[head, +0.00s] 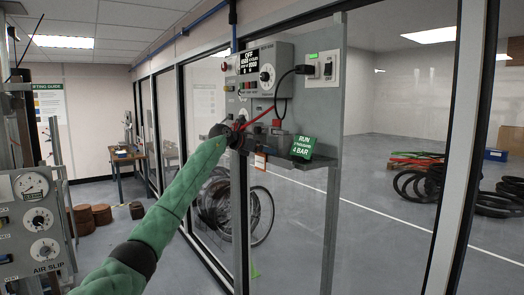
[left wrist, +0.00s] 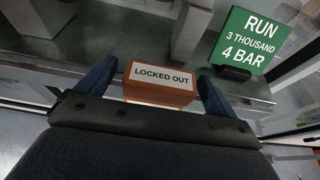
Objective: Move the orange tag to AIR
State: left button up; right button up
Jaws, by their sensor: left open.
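The orange tag (left wrist: 160,92), marked LOCKED OUT, stands at the front edge of a grey shelf in the left wrist view. My left gripper (left wrist: 157,78) is open, with one blue finger on each side of the tag; whether they touch it I cannot tell. In the head view my left gripper (head: 240,130) is at the shelf of the wall panel, and a small orange patch of the tag (head: 260,161) shows just below it. A panel marked AIR SLIP (head: 38,222), with gauges and dials, stands at the left edge. My right gripper is not in view.
A green sign (head: 302,145) reading RUN 3 THOUSAND 4 BAR stands on the shelf (head: 312,162) right of the tag. A control box (head: 266,70) with a dial and a black cable is above. Window frames flank the panel. Open floor lies between the two panels.

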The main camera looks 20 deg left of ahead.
pick_arm(q)
jog(key=shift+w, duration=0.1)
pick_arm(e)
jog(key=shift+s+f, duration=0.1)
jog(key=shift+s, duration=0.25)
pick_arm(q)
jog(key=shift+f, duration=0.1)
jog(key=c, duration=1)
jog(key=shift+c, duration=0.2)
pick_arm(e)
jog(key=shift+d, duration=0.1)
